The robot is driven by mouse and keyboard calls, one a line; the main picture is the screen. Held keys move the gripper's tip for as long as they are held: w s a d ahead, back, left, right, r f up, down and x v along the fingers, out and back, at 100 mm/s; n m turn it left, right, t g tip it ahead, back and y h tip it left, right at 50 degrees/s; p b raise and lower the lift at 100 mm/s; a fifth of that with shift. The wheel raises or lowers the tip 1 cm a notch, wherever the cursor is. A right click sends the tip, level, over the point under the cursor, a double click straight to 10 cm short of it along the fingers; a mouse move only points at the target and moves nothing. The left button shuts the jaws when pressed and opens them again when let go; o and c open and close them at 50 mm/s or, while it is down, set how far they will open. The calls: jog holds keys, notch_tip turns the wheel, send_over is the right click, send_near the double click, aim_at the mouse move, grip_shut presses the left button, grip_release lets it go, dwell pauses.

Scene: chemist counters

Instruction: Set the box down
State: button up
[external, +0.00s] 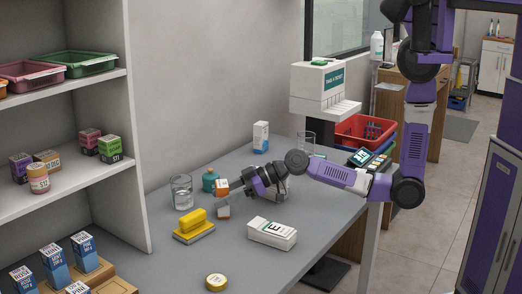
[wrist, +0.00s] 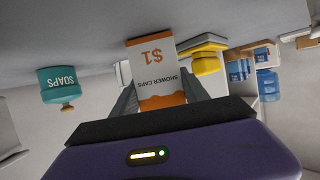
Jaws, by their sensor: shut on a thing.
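The box is a small white and orange carton marked "SHOWER CAPS" and "$1". It shows between my fingers in the wrist view (wrist: 160,70) and at the fingertips in the external view (external: 222,187). My gripper (wrist: 160,100) is shut on it, one finger against each side. In the external view my arm reaches in from the right, low over the grey counter (external: 165,250). A finger covers part of the box there. I cannot tell whether its underside touches the counter.
Close around the box stand a clear glass (external: 181,192), a teal soap jar (external: 209,181) and a yellow brush-like item (external: 194,226). Shelves (external: 125,170) border the left. Bare counter lies between these things.

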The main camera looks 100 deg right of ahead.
jog(key=shift+f, duration=0.15)
jog(key=o, duration=1.4)
